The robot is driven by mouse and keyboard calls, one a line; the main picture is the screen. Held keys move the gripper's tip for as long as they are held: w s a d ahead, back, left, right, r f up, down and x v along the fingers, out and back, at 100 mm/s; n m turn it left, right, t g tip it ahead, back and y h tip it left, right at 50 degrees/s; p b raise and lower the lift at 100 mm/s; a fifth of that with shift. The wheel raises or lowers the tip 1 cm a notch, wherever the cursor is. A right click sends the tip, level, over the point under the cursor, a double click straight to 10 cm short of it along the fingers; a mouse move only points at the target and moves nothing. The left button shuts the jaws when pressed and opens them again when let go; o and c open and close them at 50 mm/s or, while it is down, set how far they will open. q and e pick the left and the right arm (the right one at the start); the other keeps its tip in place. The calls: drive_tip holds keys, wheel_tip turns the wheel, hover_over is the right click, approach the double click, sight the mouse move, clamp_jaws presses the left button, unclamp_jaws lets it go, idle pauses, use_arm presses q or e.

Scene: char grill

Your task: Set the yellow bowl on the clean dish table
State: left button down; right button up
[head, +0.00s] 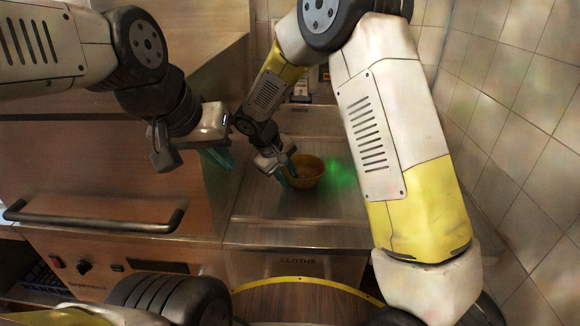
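The yellow bowl (309,171) is in the middle of the head view, upright over the steel counter behind the drawer marked "CLOTHS". My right gripper (286,177) is at the bowl's left rim, with its teal fingertips against or just beside it. The fingers overlap the rim, so I cannot tell whether they grip it. My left gripper (216,157) is left of the bowl, apart from it, in front of the steel appliance. Its teal fingertips show, but their gap is unclear. No label in view marks a clean dish table.
The steel counter (325,206) has bare room in front of the bowl, and a green glow lies to its right. A steel appliance with a bar handle (95,222) stands at left. A tiled wall (535,110) closes the right side. Small items stand behind the counter.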

drive_tip(key=shift+r, duration=0.1)
drive_tip(key=v, duration=1.2)
drive_tip(key=s+d+r+m+y, duration=0.2)
drive_tip(key=s+d+r, duration=0.2)
drive_tip(key=d, duration=0.3)
drive_tip(key=s+d+r+m+y, duration=0.1)
drive_tip(key=s+d+r+m, duration=0.2)
drive_tip(key=d, duration=0.4)
drive_tip(key=s+d+r+m+t+y, duration=0.2)
drive_tip(key=s+d, duration=0.6)
drive_tip(key=s, duration=0.6)
drive_tip(key=shift+r+m+t+y, duration=0.3)
drive_tip(key=shift+r+m+y, duration=0.1)
drive_tip(key=shift+r+m, duration=0.3)
drive_tip(key=shift+w, duration=0.1)
